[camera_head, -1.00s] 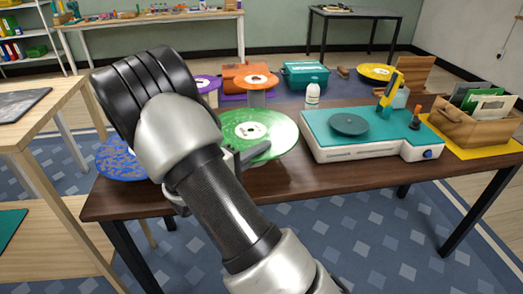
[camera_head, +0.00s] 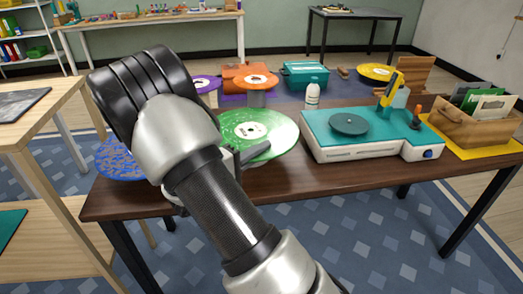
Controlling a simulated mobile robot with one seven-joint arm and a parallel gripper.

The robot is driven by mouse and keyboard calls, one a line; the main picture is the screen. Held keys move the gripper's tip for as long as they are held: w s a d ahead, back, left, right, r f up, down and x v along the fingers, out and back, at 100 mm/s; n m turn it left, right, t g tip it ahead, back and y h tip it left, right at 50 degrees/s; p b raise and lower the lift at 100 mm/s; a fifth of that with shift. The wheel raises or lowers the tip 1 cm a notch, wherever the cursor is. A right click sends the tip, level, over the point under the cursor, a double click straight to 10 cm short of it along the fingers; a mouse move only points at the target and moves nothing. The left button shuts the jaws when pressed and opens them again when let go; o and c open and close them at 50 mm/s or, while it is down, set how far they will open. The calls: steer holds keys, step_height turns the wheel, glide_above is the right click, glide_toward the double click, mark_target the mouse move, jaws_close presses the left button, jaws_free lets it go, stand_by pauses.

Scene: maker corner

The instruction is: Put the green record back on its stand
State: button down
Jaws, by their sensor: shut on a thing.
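The green record (camera_head: 252,130), with a white label, lies roughly flat at the near middle of the brown table. My gripper (camera_head: 256,153) is shut on its near left edge. My arm hides part of the gripper and the record's left side. Any stand under the green record is hidden, so I cannot tell whether it rests on one. An orange record (camera_head: 256,78) lies on a round stand (camera_head: 256,98) behind it. A purple record (camera_head: 206,83) is on a similar stand to the left, partly hidden by my arm.
A teal and white record player (camera_head: 360,148) is close on the right, with a white bottle (camera_head: 312,95) behind its left corner. A blue record (camera_head: 120,161) is at the left end. A wooden crate (camera_head: 472,128) is far right. A yellow record (camera_head: 375,73) is at the back.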

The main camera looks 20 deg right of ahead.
steer(key=shift+f, duration=0.6)
stand_by(0.7)
steer(key=c, duration=1.9)
jaws_free()
steer(key=shift+o, duration=0.2)
steer(key=p+v, duration=0.2)
steer(key=v, duration=1.5)
steer(key=shift+a+p, duration=0.2)
steer(key=shift+p, duration=0.1)
steer(key=shift+d+r, duration=0.1)
